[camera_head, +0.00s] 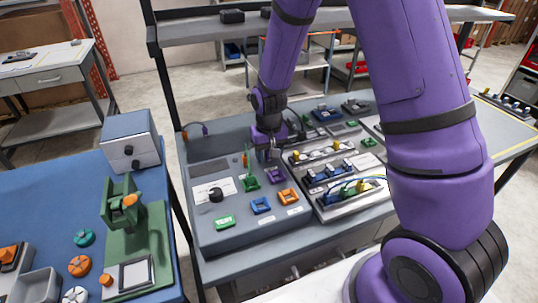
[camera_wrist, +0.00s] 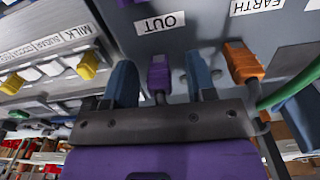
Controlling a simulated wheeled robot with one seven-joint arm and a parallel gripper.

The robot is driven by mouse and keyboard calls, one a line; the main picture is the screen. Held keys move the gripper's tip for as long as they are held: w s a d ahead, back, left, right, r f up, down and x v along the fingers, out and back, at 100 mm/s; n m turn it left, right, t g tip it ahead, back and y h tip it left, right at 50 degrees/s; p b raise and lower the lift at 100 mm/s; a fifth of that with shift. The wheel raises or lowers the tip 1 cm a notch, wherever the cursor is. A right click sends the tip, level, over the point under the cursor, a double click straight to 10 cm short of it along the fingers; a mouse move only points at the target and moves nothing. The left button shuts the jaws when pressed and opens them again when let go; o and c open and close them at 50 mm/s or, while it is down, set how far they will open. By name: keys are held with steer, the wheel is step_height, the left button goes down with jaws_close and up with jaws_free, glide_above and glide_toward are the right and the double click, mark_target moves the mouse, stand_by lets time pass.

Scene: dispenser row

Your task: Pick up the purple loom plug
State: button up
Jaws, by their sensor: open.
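The purple loom plug (camera_wrist: 159,75) shows in the wrist view, at the panel by the "OUT" label, with a dark cable end toward me. My gripper (camera_wrist: 160,84) is open, with one blue finger on each side of the plug. A gap shows on both sides, so the fingers do not appear to touch it. In the head view my gripper (camera_head: 268,151) is low over the grey test panel (camera_head: 205,172), pointing down. I cannot make out the plug there; my gripper and arm cover that area.
Purple (camera_head: 275,175), green (camera_head: 250,183), blue (camera_head: 261,204) and orange (camera_head: 288,195) square sockets sit in front of my gripper. A rack of modules (camera_head: 330,172) stands to the right.

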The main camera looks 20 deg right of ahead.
jaws_close()
steer(key=shift+r, duration=0.1)
stand_by(0.3)
